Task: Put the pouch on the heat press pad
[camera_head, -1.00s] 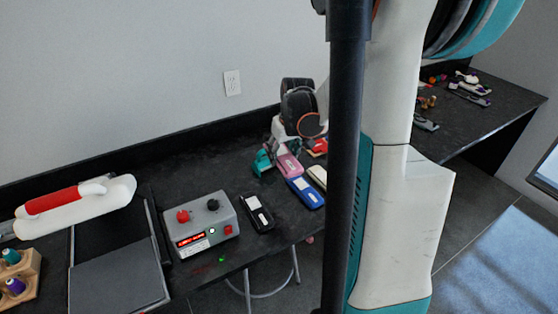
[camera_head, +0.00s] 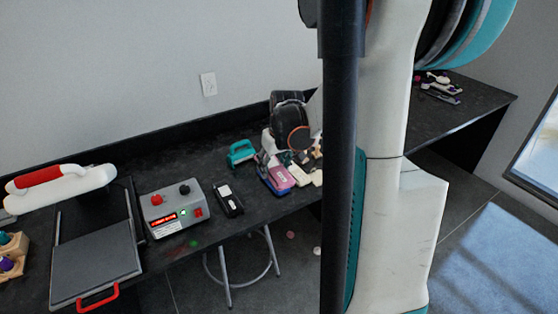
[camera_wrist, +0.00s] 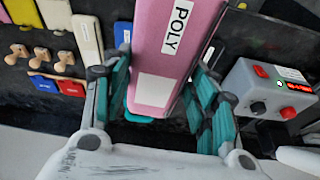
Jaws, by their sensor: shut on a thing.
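A pink pouch-like pack labelled POLY (camera_wrist: 165,50) is between the teal-padded fingers of my gripper (camera_wrist: 168,100) in the wrist view. The gripper is shut on it. In the head view the pink pack (camera_head: 281,176) appears below my gripper, in front of part of a blue pack (camera_head: 268,186); how high it is held cannot be told. The heat press stands at the left of the table, its flat grey pad (camera_head: 95,262) bare. The press's white upper arm with a red grip (camera_head: 60,188) is to the pad's upper left.
A teal tool (camera_head: 241,152) is behind the packs. Wooden pegs (camera_wrist: 40,52) and a cream pack (camera_wrist: 87,42) show in the wrist view. A stool (camera_head: 240,270) stands below.

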